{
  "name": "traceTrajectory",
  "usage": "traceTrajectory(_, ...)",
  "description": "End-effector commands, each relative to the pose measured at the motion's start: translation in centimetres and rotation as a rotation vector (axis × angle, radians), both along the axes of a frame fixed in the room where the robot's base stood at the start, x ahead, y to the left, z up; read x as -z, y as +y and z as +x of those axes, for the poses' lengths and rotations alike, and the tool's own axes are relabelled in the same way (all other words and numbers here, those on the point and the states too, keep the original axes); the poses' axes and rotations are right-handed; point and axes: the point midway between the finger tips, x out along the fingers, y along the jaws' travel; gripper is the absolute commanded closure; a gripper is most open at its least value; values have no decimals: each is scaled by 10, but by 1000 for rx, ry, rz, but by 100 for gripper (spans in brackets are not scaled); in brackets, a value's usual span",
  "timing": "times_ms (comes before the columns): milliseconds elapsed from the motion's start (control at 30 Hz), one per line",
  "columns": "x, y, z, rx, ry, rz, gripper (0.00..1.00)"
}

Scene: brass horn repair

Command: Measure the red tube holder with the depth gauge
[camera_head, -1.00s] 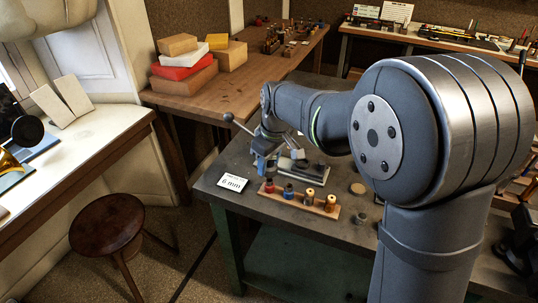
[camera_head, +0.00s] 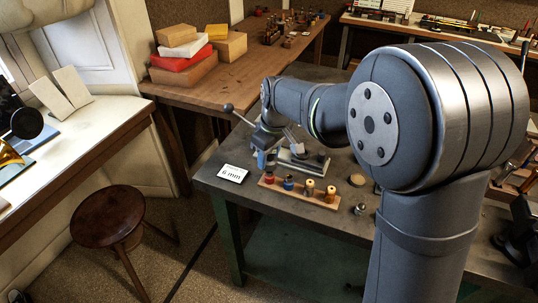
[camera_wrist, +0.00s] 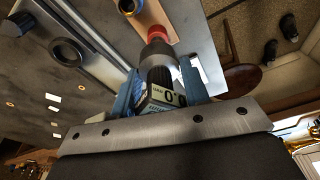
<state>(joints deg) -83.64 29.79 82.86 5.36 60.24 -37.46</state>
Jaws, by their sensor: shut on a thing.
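The red tube holder (camera_head: 269,178) stands at the left end of a wooden rack (camera_head: 299,195) on the workbench. In the wrist view its red top (camera_wrist: 157,33) shows just beyond the gauge's end. My gripper (camera_head: 263,158) is just behind the red holder in the head view. In the wrist view my gripper (camera_wrist: 160,92) has its blue fingers shut on the depth gauge (camera_wrist: 160,75), a dark cylinder with a small display that seems to read 0.0. The gauge lines up closely with the red holder; I cannot tell whether they touch.
Blue (camera_head: 288,183) and brass-coloured (camera_head: 309,187) holders stand beside the red one on the rack. A card reading 6 mm (camera_head: 232,173) lies left of it. A grey metal block (camera_head: 302,163) lies behind. A wooden stool (camera_head: 108,215) stands left of the bench.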

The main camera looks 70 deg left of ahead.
Motion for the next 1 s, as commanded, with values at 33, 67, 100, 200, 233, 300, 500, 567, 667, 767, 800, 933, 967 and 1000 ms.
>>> traceTrajectory(33, 0, 0, 0, 0, 0, 1, 87)
traceTrajectory(67, 0, 0, 0, 0, 0, 1, 87)
traceTrajectory(100, 0, 0, 0, 0, 0, 1, 87)
traceTrajectory(200, 0, 0, 0, 0, 0, 1, 87)
traceTrajectory(233, 0, 0, 0, 0, 0, 1, 87)
traceTrajectory(300, 0, 0, 0, 0, 0, 1, 87)
traceTrajectory(500, 0, 0, 0, 0, 0, 1, 87)
traceTrajectory(567, 1, 0, 0, 0, 0, 0, 87)
traceTrajectory(667, 3, 0, 0, 0, 0, 0, 87)
traceTrajectory(767, 6, 0, 0, 0, 0, 0, 87)
traceTrajectory(800, 7, 0, 0, 0, 0, 0, 87)
traceTrajectory(933, 10, 0, 0, 0, 0, 0, 87)
traceTrajectory(967, 11, 0, 0, 0, 0, 0, 87)
traceTrajectory(1000, 12, 0, 0, 0, 0, 0, 87)
